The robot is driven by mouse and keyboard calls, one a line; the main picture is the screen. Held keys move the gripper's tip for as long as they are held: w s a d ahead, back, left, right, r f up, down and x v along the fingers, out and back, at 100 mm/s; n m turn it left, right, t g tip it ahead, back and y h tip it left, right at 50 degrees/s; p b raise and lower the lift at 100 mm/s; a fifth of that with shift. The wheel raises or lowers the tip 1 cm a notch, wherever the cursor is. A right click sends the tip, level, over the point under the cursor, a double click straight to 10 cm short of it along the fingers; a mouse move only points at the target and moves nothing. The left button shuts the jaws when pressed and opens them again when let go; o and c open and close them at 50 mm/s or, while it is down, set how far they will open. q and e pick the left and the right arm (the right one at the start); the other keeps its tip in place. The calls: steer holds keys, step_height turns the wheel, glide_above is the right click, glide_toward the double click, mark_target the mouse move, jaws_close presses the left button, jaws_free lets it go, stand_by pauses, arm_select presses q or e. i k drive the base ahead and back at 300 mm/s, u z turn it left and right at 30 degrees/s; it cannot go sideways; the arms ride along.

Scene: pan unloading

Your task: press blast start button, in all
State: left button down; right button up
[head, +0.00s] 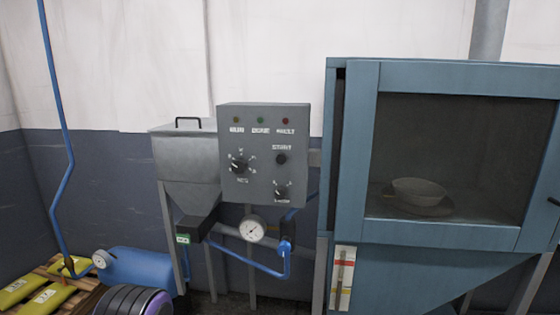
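A grey control box (262,185) hangs between a metal hopper and a blue cabinet. Along its top are a dim reddish lamp or button (236,120), a green one (260,120) and a red one (285,121). Below them are a round black button or knob (281,158), a dial knob (239,166) at left and another dial knob (281,192) at lower right. Neither gripper shows in the head view.
The blue cabinet (365,150) stands right, its window door closed, with a pale bowl-shaped pan (418,191) inside. The hopper (185,165) stands left. A gauge (252,229) and blue pipes run below the box. A blue tank (140,268) and yellow sacks (48,298) lie lower left.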

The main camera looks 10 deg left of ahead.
mark_target(281, 159)
steer(key=k, duration=1.2)
steer(key=z, duration=0.75)
steer(key=i, duration=2.05)
steer(key=u, duration=0.85)
